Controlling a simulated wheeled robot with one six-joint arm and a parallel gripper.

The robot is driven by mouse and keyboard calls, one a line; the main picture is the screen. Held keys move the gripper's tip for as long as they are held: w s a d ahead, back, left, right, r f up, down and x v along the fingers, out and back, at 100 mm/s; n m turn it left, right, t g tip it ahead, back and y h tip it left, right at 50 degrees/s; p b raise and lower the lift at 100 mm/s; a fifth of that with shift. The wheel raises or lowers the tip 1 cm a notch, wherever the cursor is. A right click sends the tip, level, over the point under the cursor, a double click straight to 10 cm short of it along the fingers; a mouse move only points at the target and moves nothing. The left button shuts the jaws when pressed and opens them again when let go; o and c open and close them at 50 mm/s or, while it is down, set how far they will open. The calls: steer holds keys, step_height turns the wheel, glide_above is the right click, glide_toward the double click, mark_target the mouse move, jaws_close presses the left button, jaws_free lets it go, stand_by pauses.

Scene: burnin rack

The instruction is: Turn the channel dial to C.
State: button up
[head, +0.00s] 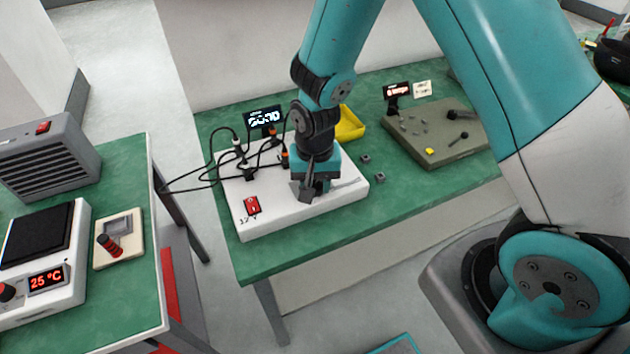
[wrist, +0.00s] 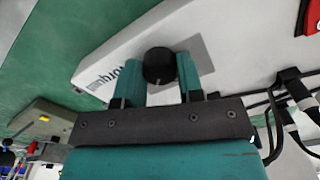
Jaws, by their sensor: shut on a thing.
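The channel dial (wrist: 159,64) is a round black knob on the white unit (head: 270,220), seen in the wrist view between the teal fingers of my gripper (wrist: 155,70). My gripper is shut on the dial, with one finger at each side. In the head view my gripper (head: 312,192) points down at the right part of the unit's top and hides the dial. The channel letters and the dial's pointer cannot be made out. Some dark lettering shows on the white surface beside the left finger in the wrist view.
Black cables (head: 215,170) loop over the unit's left side, near a red switch (head: 252,205) and a lit display (head: 263,119). A yellow bin (head: 350,125) stands behind. Green table is bare in front.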

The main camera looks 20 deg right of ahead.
mark_target(315, 185)
stand_by(0.3)
steer(key=o, duration=0.9)
step_height(315, 185, up, 18)
steer(key=shift+f, duration=0.25)
steer(key=s+a+r+n+y, duration=0.1)
steer(key=s+r+n, duration=0.1)
steer(key=s+n, duration=0.2)
steer(key=s+a+r+n+y, duration=0.1)
steer(key=s+a+r+n, duration=0.1)
steer(key=s, duration=0.6)
steer(key=s+a+r+n+y, duration=0.1)
steer(key=s+r+n+y, duration=0.1)
steer(key=s+n, duration=0.3)
steer(key=shift+s+a+r+n, duration=0.3)
steer(key=shift+s+r, duration=0.5)
steer(key=shift+r, duration=0.05)
